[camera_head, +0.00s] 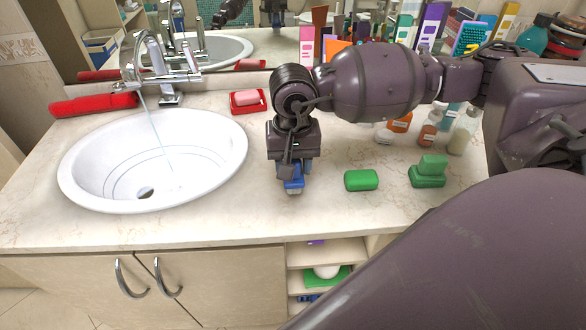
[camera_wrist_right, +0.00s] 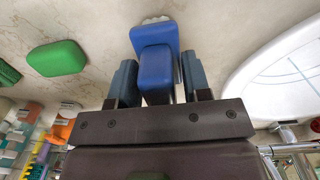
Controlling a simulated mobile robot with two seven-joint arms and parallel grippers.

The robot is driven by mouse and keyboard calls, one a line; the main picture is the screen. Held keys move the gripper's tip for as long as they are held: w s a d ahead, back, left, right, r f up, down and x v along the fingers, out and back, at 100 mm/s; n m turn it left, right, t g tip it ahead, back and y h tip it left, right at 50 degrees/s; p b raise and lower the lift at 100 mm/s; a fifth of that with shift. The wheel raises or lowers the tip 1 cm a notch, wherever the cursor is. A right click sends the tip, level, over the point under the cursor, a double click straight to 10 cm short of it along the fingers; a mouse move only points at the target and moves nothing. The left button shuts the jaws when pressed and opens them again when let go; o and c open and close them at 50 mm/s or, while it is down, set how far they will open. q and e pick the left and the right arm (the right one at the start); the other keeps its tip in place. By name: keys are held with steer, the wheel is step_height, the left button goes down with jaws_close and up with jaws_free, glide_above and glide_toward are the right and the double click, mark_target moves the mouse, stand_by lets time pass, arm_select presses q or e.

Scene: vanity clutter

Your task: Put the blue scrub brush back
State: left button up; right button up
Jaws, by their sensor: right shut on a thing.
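The blue scrub brush (camera_head: 293,185) is in my right gripper (camera_head: 290,168), over the counter between the sink and the green soap. In the right wrist view the brush (camera_wrist_right: 155,68) sits between the two fingers of my right gripper (camera_wrist_right: 156,84), with pale bristles showing at its far end. My right gripper is shut on it. The brush looks low over the counter; whether it touches the surface I cannot tell. My left gripper is not in view.
The white sink (camera_head: 85,175) with running water lies to the left. A green soap (camera_head: 361,180) and stacked green soaps (camera_head: 428,180) lie to the right. A red dish (camera_head: 236,108) holds pink soap behind. Bottles (camera_head: 428,135) stand back right. Open shelves (camera_head: 310,254) are below.

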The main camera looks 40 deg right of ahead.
steer(key=shift+f, duration=0.95)
steer(key=shift+f, duration=0.2)
steer(key=o, duration=0.8)
steer(key=shift+o, duration=0.2)
steer(key=shift+r, duration=0.1)
steer(key=shift+r, duration=0.15)
step_height(320, 180, up, 12)
